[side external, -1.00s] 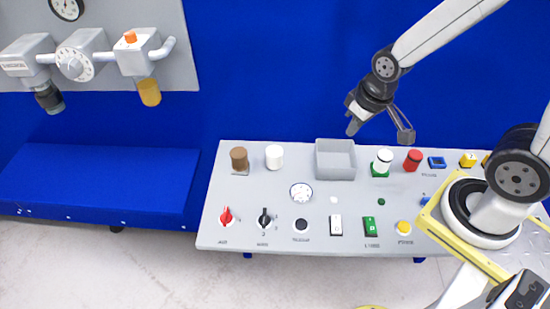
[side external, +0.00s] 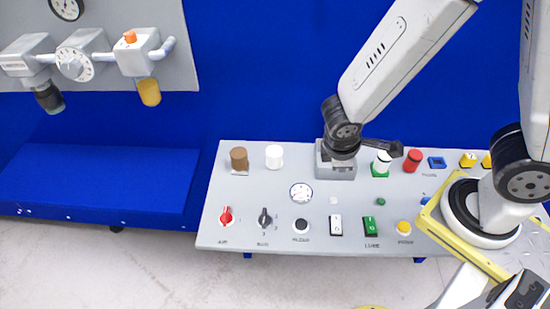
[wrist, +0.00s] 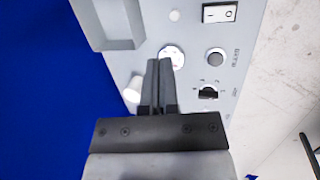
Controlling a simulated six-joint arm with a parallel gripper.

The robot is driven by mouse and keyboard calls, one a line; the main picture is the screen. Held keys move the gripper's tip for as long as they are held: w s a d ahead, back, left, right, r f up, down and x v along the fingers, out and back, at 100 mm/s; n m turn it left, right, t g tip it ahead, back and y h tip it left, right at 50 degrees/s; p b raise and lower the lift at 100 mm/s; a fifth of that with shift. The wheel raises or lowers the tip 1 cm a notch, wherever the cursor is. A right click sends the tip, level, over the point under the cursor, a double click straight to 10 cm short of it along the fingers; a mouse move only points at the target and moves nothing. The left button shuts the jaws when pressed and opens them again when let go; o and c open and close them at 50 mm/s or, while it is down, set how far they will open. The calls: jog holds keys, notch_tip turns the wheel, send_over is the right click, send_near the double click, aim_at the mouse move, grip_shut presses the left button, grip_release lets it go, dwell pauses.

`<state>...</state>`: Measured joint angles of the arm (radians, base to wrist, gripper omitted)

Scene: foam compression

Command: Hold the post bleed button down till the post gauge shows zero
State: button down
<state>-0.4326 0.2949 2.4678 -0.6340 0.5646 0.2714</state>
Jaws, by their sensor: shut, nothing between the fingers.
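The bleed button is a black round button (side external: 301,226) at the front of the grey console; it also shows in the wrist view (wrist: 215,57), right of my fingertips. The post gauge is a small white dial (side external: 301,193) behind the button; in the wrist view the dial (wrist: 172,58) lies just beside my fingertips. Its needle is too small to read. My gripper (wrist: 158,62) is shut and empty, above the console and apart from the button.
The console (side external: 260,205) carries a grey open tray (side external: 334,174), brown (side external: 239,158) and white (side external: 274,156) cylinders, a red knob (side external: 226,216), a black selector (side external: 264,217) and a white rocker switch (side external: 336,225). A green-based white cylinder (side external: 381,164) stands right of the tray.

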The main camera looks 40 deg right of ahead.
jog(key=a+f+n+h, duration=0.1)
jog(key=a+n, duration=0.1)
jog(key=n+t+h, duration=0.1)
jog(key=n+t, duration=0.6)
jog(key=n, duration=0.2)
send_over(300, 219)
jog(key=s+a, duration=0.1)
jog(key=s, duration=0.1)
jog(key=shift+w+a+f, duration=0.1)
jog(key=shift+f, duration=0.7)
jog(key=shift+w+a+f, duration=0.1)
jog(key=shift+f, duration=0.65)
jog(key=shift+f, duration=0.15)
jog(key=shift+f, duration=4.25)
jog(key=shift+f, duration=0.85)
